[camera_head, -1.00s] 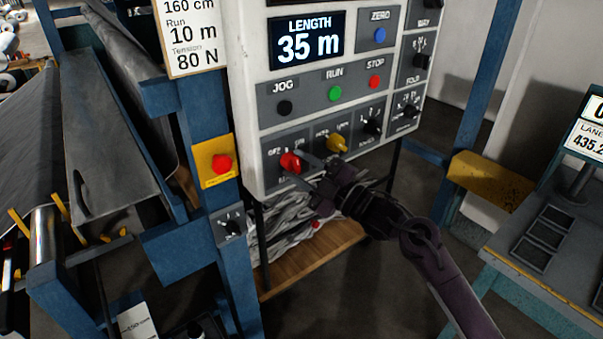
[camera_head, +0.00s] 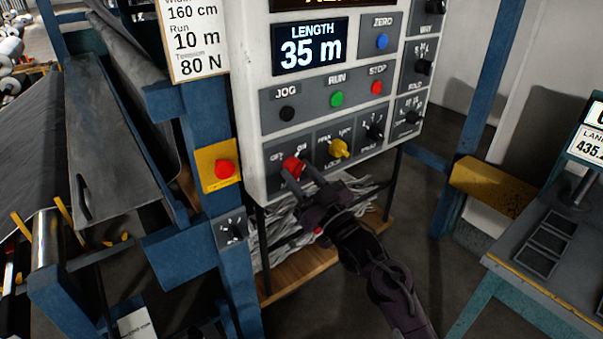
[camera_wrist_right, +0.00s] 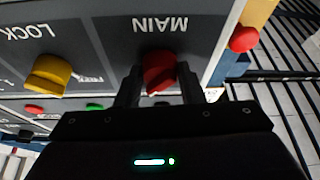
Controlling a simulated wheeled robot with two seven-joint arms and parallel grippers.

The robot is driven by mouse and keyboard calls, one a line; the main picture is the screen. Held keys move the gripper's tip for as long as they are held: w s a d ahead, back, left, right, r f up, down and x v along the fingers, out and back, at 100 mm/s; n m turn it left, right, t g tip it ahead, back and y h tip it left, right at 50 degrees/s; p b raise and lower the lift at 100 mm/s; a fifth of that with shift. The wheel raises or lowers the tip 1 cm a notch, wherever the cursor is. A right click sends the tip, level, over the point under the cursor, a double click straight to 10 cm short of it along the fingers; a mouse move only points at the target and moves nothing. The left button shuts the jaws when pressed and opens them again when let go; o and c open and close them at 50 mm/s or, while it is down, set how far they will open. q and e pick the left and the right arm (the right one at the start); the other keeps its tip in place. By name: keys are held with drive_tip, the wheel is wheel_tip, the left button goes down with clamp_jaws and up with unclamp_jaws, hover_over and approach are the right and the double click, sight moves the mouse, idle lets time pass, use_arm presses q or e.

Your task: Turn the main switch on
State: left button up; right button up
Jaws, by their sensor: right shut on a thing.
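The main switch is a red rotary knob (camera_head: 293,166) at the lower left of the white control panel (camera_head: 256,100), with an OFF mark at its upper left and an ON mark at its upper right. My right gripper (camera_head: 297,174) reaches it from below and is shut on the knob. In the right wrist view the red knob (camera_wrist_right: 159,72) sits between the two dark fingers (camera_wrist_right: 158,88), under the word MAIN, which appears upside down. The fingers partly hide the knob and its lower label. My left gripper is not in view.
A yellow lock knob (camera_head: 339,149) is just right of the main switch. A red button on a yellow plate (camera_head: 224,169) is on the blue post to the left. JOG, RUN and STOP buttons (camera_head: 336,99) sit above. The floor in front is open.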

drive_tip(key=shift+m+t+h, duration=0.3)
drive_tip(key=shift+m, duration=0.5)
drive_tip(key=o, duration=1)
drive_tip(key=shift+f, duration=0.1)
drive_tip(key=shift+s+d+f, duration=0.2)
drive_tip(key=shift+s, duration=0.1)
drive_tip(key=b+v, duration=0.2)
drive_tip(key=v, duration=0.5)
drive_tip(key=shift+r+b, duration=0.1)
drive_tip(key=shift+b, duration=0.2)
